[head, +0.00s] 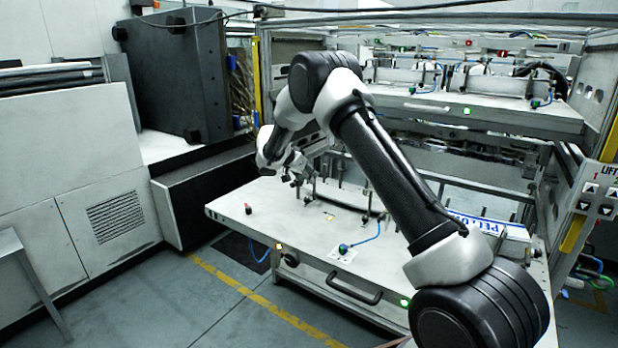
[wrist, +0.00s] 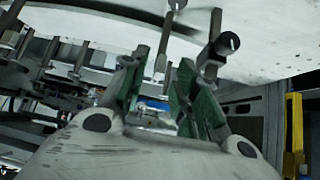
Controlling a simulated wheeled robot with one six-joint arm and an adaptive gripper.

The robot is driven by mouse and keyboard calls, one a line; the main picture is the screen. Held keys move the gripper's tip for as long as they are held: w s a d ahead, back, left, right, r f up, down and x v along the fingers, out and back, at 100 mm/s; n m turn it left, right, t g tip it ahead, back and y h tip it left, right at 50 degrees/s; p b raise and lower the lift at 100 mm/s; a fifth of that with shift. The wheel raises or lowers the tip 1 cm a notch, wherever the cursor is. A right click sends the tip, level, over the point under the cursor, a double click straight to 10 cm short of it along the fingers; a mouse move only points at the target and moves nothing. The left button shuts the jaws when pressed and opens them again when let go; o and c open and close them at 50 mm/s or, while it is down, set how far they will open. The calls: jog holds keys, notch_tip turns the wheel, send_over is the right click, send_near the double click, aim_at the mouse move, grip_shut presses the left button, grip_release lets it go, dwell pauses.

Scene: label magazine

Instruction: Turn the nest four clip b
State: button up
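My gripper (head: 298,172) is over the far left part of the pulled-out white drawer table (head: 265,215), among thin upright posts. In the wrist view my gripper (wrist: 158,88) shows green-padded fingers spread apart, with a gap between them and nothing clearly held. A grey metal post or clip (wrist: 165,42) shows beyond the gap. A clip with a round black end (wrist: 222,46) is close by the right finger. I cannot tell which of these is nest four clip b, nor whether a finger touches either one.
A blue and white label stack (head: 488,226) lies at the table's right. The front left of the table is mostly clear.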

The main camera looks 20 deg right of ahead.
jog(key=shift+w+d+f, duration=0.25)
jog(key=shift+d+f, duration=0.2)
jog(key=shift+f, duration=0.05)
grip_shut()
